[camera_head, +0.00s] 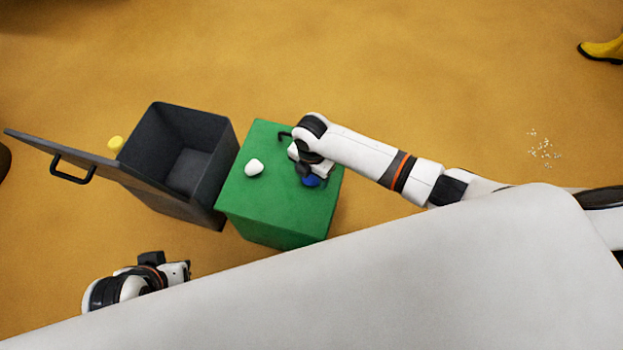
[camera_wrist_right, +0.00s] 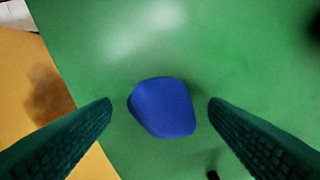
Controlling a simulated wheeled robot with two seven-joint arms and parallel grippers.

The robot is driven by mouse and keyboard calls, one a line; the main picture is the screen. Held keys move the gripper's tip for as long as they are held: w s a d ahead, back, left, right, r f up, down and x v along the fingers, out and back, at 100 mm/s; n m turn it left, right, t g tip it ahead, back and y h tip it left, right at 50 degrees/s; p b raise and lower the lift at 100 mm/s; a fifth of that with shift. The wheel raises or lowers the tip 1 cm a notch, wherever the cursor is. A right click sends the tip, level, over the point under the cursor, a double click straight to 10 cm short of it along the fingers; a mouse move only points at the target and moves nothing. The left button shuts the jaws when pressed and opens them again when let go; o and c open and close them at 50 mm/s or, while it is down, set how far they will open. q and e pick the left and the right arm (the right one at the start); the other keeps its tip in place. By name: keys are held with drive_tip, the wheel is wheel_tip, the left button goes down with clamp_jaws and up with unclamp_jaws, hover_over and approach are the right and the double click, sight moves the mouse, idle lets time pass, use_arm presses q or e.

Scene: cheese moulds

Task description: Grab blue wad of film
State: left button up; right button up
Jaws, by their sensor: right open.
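The blue wad of film (camera_head: 311,181) lies on top of the green box (camera_head: 275,222), partly hidden by my right gripper (camera_head: 303,172) in the head view. In the right wrist view the blue wad (camera_wrist_right: 162,107) sits between the two dark ridged fingers of my right gripper (camera_wrist_right: 160,107). The fingers are open, with green surface showing on both sides of the wad. My left gripper (camera_head: 178,270) is at the lower left, away from the boxes; its fingers are not clear.
A white wad (camera_head: 254,167) lies on the green box, left of my right gripper. An open dark grey bin (camera_head: 213,212) with a raised lid (camera_head: 70,154) stands to the left. A yellow object (camera_head: 115,145) is by the lid. White bits (camera_head: 543,150) lie on the floor.

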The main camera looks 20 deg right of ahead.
drive_tip(key=shift+f, duration=0.3)
use_arm(q)
drive_tip(key=shift+w+d, duration=0.1)
drive_tip(key=shift+w, duration=0.2)
use_arm(e)
drive_tip(key=c, duration=1)
